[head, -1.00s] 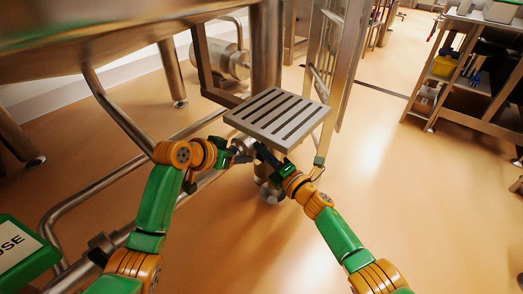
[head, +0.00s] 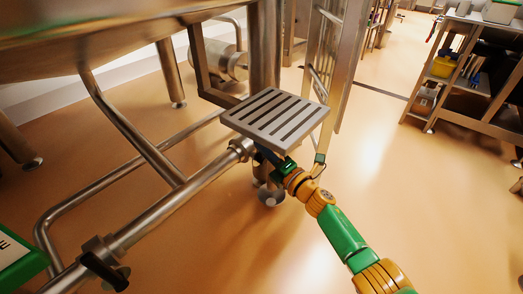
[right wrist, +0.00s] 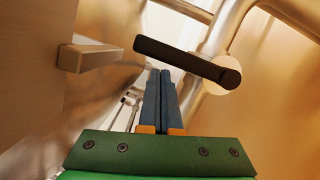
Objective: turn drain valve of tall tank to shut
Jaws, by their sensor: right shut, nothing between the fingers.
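A black lever handle (right wrist: 185,60) shows in the right wrist view, running slantwise from upper left to a round pivot end at the right, beside a steel pipe. My right gripper (right wrist: 159,72) is shut and empty. Its fingertips point at the lever, close to its middle; I cannot tell whether they touch. In the head view my right gripper (head: 266,157) reaches under the slatted step, which hides this lever and part of the fingers. Another black handle (head: 103,270) sits on the pipe at lower left. My left gripper is out of view.
The slatted metal step (head: 276,118) stands above my right gripper. A long steel pipe (head: 180,197) runs from it to lower left. A tank belly (head: 110,40) hangs at upper left. A green sign box (head: 20,260) is at lower left.

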